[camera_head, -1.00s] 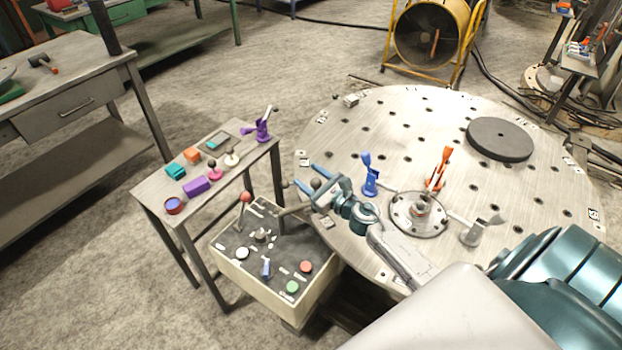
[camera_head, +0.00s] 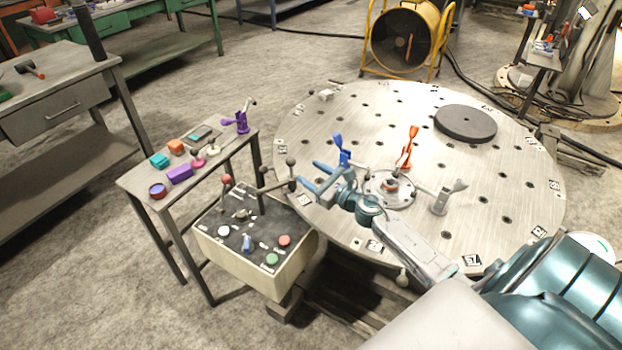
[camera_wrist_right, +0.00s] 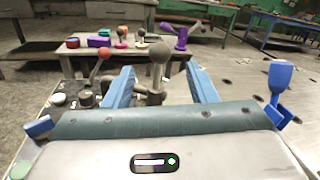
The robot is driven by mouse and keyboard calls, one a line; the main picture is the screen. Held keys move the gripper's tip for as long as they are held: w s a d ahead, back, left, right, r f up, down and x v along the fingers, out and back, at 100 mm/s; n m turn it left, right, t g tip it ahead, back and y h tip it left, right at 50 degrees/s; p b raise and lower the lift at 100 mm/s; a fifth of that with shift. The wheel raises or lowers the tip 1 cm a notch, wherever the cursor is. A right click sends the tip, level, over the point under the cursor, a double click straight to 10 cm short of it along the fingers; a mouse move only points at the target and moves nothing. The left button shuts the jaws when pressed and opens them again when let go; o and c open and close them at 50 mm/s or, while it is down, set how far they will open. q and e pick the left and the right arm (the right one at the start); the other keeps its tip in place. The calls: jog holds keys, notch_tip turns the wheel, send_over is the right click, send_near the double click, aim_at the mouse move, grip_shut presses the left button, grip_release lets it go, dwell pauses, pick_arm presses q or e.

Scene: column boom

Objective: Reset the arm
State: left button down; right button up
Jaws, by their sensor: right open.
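My right gripper (camera_head: 312,178) is open and empty, its blue fingers pointing left near the left edge of the round table (camera_head: 330,115). In the right wrist view the two fingers (camera_wrist_right: 160,88) are spread. A crank arm with a grey ball knob (camera_head: 290,160) stands on the control box (camera_head: 245,262). The knob also shows in the right wrist view (camera_wrist_right: 160,52), upright, beyond and between the fingers in line of sight. In the head view it is left of the fingertips, apart from them. My left gripper is not in view.
The box also carries a red-knobbed lever (camera_head: 226,180) and several buttons. A blue clamp (camera_head: 341,148) stands close behind the gripper, with an orange clamp (camera_head: 409,147) and grey clamp (camera_head: 447,197) farther right. A side table (camera_head: 140,183) holds small coloured objects.

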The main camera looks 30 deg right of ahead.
jog(key=s+a+f+n+g+h, duration=0.2)
jog(key=s+a+n+g, duration=0.25)
jog(key=s+n, duration=0.7)
jog(key=s+a+f+n+g+h, duration=0.1)
jog(key=s+a+f+n+g, duration=0.3)
jog(key=s+n, duration=0.75)
jog(key=s+a+f+n+g+h, duration=0.15)
jog(key=s+a+n+g, duration=0.4)
jog(key=s+n, duration=0.55)
jog(key=s+d+f+m+g, duration=0.1)
jog(key=d+f, duration=0.1)
jog(key=f, duration=1.2)
jog(key=d+f+m, duration=0.1)
jog(key=d+f, duration=0.1)
jog(key=f, duration=1.2)
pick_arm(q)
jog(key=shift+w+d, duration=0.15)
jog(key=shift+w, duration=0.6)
pick_arm(e)
jog(key=s+f+g, duration=0.1)
jog(key=s+f, duration=1.7)
jog(key=f, duration=0.2)
jog(key=shift+s+d+f, duration=0.3)
jog(key=shift+s+d, duration=0.1)
